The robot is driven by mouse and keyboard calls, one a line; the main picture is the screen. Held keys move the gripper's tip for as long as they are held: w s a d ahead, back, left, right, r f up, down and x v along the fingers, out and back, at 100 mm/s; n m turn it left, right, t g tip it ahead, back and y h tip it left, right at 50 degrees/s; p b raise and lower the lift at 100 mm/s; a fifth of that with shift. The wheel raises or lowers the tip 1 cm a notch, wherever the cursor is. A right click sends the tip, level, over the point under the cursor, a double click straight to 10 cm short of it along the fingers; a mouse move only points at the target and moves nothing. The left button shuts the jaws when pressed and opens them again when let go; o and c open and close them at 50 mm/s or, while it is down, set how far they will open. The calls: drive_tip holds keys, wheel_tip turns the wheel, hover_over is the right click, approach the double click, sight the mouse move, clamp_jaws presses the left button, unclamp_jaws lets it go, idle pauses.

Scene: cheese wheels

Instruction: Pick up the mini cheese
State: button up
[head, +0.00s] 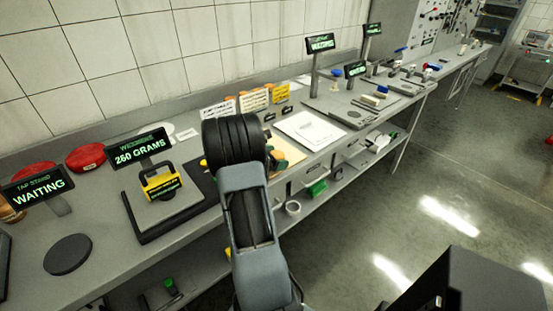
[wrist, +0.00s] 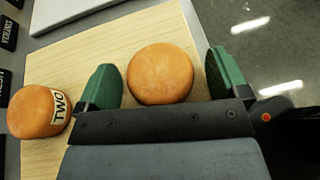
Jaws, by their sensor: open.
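In the wrist view a plain round orange cheese (wrist: 160,75) lies on a pale wooden board (wrist: 185,25). My gripper (wrist: 163,62) is open, with one green finger on each side of this cheese and a gap visible on both sides. A second orange cheese (wrist: 30,112) with a label reading TWO lies left of the left finger, outside the jaws. I cannot tell which cheese is the mini one by label.
A sign (head: 38,186) reads WAITING beside a dark round pad (head: 68,254). A white sheet (head: 310,130) lies right of the board. Open floor (head: 430,190) lies right of the bench.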

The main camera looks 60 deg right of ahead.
drive_tip(key=c, duration=1)
drive_tip(key=shift+c, duration=0.2)
